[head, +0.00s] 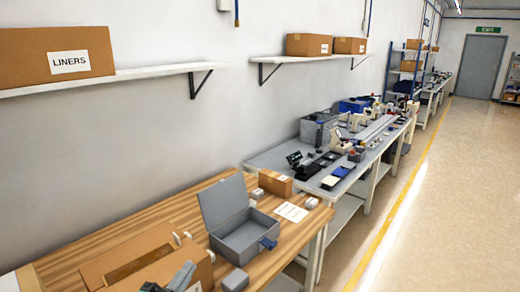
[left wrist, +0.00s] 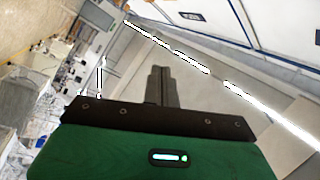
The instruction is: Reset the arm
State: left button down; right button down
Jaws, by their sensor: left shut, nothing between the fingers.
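My left gripper (head: 178,277) shows at the bottom edge of the head view, in front of an open cardboard box (head: 115,264) on the wooden bench. In the left wrist view its two dark fingers (left wrist: 162,82) are together with nothing between them. Behind the fingers, that view shows the room at a steep tilt, and no object is near the fingertips. Most of the left arm is out of the head view. My right gripper is in neither view.
A grey box (head: 248,240) with its lid up stands on the wooden bench (head: 130,228). A small grey block (head: 235,280), a small cardboard box (head: 275,183) and a white sheet (head: 291,212) are near it. A wall shelf (head: 150,73) with a LINERS box (head: 40,57) hangs above.

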pick_arm(q)
jog(key=s+a+f+n+g+y, duration=0.3)
jog(key=s+a+f+n+y, duration=0.15)
jog(key=f+n, duration=0.2)
jog(key=s+a+f+n+g+y, duration=0.3)
jog(key=f+n+y, duration=0.2)
jog(key=f, duration=0.2)
jog(key=s+d+f+n+g+h, duration=0.1)
jog(key=s+f+g, duration=0.45)
jog(key=s, duration=0.35)
jog(key=s+f+n+g+h, duration=0.1)
jog(key=s+f+n+g, duration=0.1)
jog(key=s+f+g, duration=0.5)
notch_tip(320, 180, down, 27)
jog(key=s+t, duration=0.2)
jog(key=s+a+f+g, duration=0.1)
jog(key=s+f, duration=0.8)
jog(key=f, duration=0.1)
jog(key=s+a+f, duration=0.2)
jog(key=s+f, duration=0.8)
jog(key=f, duration=0.1)
jog(key=shift+s+a+f+m+g+y, duration=0.2)
jog(key=shift+s+a+m+g+y, duration=0.05)
jog(key=shift+m+g+y, duration=0.1)
